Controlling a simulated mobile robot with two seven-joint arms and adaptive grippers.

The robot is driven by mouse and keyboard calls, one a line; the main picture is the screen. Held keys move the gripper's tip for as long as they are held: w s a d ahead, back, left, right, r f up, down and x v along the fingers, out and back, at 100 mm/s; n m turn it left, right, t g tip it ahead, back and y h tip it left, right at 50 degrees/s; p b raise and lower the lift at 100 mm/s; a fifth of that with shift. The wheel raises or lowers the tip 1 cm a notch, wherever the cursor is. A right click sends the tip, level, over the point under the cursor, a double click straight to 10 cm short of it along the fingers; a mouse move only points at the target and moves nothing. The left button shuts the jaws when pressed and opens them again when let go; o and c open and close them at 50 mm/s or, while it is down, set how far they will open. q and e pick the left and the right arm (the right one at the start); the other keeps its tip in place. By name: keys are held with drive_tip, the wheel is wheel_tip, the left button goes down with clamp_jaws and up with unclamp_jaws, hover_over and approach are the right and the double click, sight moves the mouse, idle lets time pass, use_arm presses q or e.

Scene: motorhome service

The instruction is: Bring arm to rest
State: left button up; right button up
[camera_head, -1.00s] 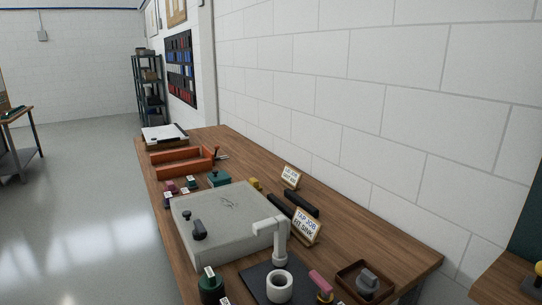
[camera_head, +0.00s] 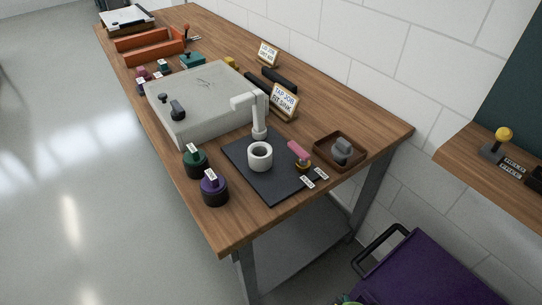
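Neither of my arms nor grippers shows in the head view. The wooden workbench (camera_head: 275,215) runs from the upper left to the lower middle. A grey sink block (camera_head: 215,93) with small dark knobs lies on it. A white tap (camera_head: 256,115) stands upright at the far edge of a dark mat (camera_head: 272,188). A white ring (camera_head: 260,156) sits on the mat in front of the tap. A pink-handled piece (camera_head: 299,153) is at the mat's right side. A green-topped pot (camera_head: 195,160) and a purple-topped pot (camera_head: 214,188) stand left of the mat.
A brown tray (camera_head: 324,149) holds a grey piece. Two small signs (camera_head: 285,101) stand along the wall side. An orange tray (camera_head: 150,52) is farther back. A purple-topped cart (camera_head: 440,270) is at lower right, below a wall shelf (camera_head: 500,170). The floor at left is clear.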

drive_tip(key=s+f+g, duration=0.1)
drive_tip(key=s+f, duration=0.2)
drive_tip(key=f, duration=0.5)
drive_tip(key=s+f, duration=0.3)
drive_tip(key=f, duration=0.4)
drive_tip(key=s+d+f+g, duration=0.1)
drive_tip(key=s+d+f, duration=0.2)
drive_tip(key=s+f, duration=0.6)
drive_tip(key=s, duration=0.3)
drive_tip(key=shift+s+f, duration=0.35)
drive_tip(key=shift+s, duration=0.05)
